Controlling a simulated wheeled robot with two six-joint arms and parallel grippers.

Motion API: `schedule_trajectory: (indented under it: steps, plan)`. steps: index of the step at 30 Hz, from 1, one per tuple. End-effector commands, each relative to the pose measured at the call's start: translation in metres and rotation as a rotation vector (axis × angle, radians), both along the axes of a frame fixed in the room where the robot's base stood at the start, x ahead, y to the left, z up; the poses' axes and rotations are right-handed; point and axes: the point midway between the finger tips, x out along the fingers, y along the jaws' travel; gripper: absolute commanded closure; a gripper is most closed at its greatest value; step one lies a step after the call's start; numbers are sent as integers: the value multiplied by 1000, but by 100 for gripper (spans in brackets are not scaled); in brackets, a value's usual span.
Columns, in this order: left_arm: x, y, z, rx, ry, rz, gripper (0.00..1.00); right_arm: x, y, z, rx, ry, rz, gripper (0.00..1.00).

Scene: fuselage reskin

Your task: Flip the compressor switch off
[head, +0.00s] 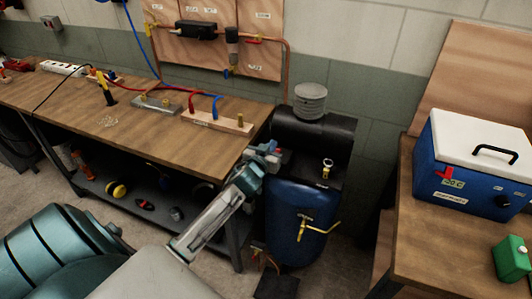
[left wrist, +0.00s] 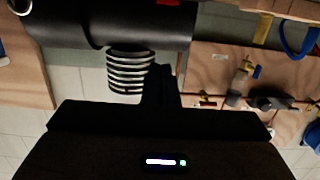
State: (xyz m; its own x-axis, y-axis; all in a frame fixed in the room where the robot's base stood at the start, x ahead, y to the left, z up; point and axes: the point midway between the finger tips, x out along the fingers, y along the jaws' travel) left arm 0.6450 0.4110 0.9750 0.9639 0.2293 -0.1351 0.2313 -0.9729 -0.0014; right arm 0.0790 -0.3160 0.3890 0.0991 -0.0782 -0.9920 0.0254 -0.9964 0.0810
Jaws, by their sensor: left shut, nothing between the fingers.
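The compressor has an upright blue tank (head: 290,215), a black motor cylinder (head: 325,130) on top and a grey ribbed cylinder (head: 310,100). In the left wrist view the picture is upside down, with the black cylinder (left wrist: 110,22) at the top and the ribbed part (left wrist: 130,72) below it. My left gripper (head: 270,152) is at the left side of the compressor's top, its fingers (left wrist: 160,85) shut and empty. A small red part (left wrist: 167,2) shows at the top edge of that view; I cannot tell whether it is the switch, or its position. My right gripper is out of view.
A wooden workbench (head: 60,100) with hoses and fittings stands left of the compressor. A blue cooler box (head: 460,180) with white lid and a green box (head: 512,258) sit on a table at right. Copper piping and wooden panels (head: 258,60) are on the wall behind.

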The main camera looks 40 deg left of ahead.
Motion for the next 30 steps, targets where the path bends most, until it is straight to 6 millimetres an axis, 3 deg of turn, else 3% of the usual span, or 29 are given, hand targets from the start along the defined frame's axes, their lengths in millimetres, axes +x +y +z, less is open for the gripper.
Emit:
schedule_trajectory:
  steps: [3, 10, 30]
  plan:
    - [-20, -4, 5, 1, 0, -1, 100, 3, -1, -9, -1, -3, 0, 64]
    - [-41, -10, 14, 1, 1, 0, 100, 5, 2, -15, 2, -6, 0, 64]
    - [-45, -10, 16, -1, 3, 1, 100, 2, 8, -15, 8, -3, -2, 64]
